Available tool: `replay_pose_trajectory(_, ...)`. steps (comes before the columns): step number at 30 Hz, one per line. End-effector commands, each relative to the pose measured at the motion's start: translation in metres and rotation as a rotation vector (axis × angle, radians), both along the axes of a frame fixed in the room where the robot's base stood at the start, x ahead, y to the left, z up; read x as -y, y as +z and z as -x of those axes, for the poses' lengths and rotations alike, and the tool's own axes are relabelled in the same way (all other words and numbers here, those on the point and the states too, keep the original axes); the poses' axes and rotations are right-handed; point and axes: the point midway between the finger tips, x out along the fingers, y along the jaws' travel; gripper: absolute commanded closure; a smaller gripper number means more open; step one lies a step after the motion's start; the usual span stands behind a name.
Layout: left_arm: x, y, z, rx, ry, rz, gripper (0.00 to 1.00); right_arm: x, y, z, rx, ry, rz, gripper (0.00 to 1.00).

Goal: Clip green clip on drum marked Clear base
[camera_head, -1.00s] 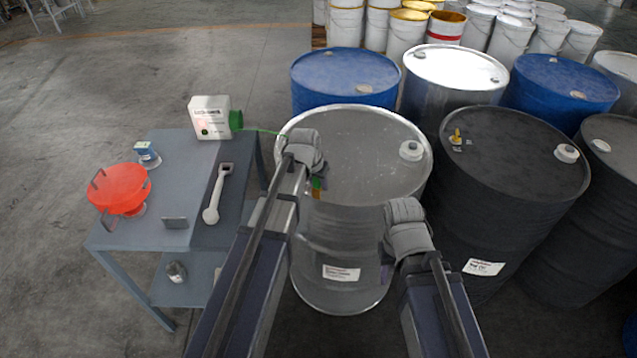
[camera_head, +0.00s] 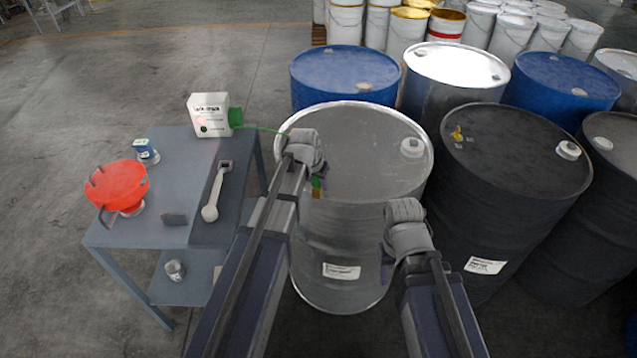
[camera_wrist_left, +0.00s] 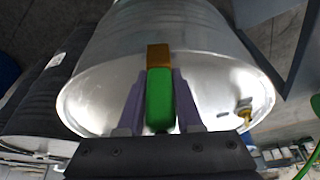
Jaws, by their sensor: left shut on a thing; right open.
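The green clip (camera_head: 316,184) has an orange-brown jaw and is held in my left gripper (camera_wrist_left: 158,95). In the left wrist view the clip (camera_wrist_left: 159,100) sits between the two fingers, its jaw overlapping the near rim of a silver-grey drum (camera_wrist_left: 205,35). I cannot tell whether the jaw grips the rim or is just in front of it. In the head view this drum (camera_head: 350,230) stands upright with a white label (camera_head: 341,271) too small to read. My right gripper (camera_head: 388,256) is open and empty at the drum's right side.
A grey table (camera_head: 180,200) at left holds a red funnel-like bowl (camera_head: 118,184), a white-and-green box (camera_head: 208,115) and a white-handled tool (camera_head: 215,195). A dark drum (camera_head: 520,150) stands close on the right. Blue drums (camera_head: 345,72) stand behind.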

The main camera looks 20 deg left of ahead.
Motion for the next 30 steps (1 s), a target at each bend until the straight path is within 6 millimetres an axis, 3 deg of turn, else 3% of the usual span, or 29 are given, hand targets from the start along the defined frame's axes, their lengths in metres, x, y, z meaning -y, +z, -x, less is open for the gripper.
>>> replay_pose_trajectory(30,0.0,-0.026,0.0,0.0,0.0,0.0,1.0,0.0,-0.026,0.0,0.0,0.0,0.0,0.5)
